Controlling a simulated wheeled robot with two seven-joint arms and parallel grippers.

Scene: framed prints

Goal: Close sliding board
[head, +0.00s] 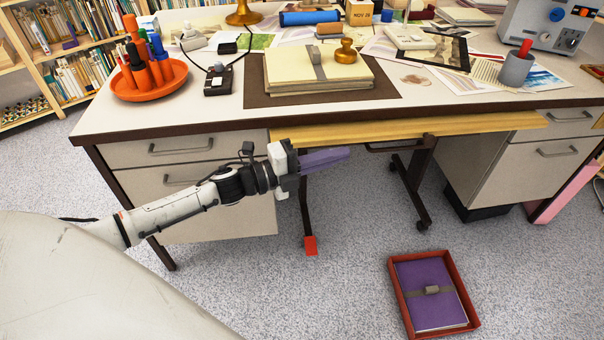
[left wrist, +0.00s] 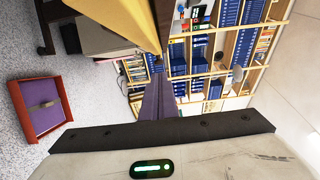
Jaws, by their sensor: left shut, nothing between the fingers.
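The sliding board (head: 430,126) is a long yellow wooden panel just under the front edge of the desk (head: 225,131), spanning the gap between the drawer units. It sticks out past the desk's front edge. In the left wrist view the board (left wrist: 116,18) shows at the top as a yellow surface. My left gripper (head: 325,159) has purple fingers and is shut and empty. In the head view it appears just below the left part of the board, with a gap showing between them. The fingers (left wrist: 157,97) also show in the left wrist view. My right gripper is not in view.
Drawer units with metal handles (head: 182,146) flank the knee space. A red tray (head: 394,291) with a purple folder (head: 428,290) lies on the floor. An orange pen holder (head: 150,86), a paper stack (head: 315,68) and other items cover the desktop. Bookshelves (head: 75,75) stand left.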

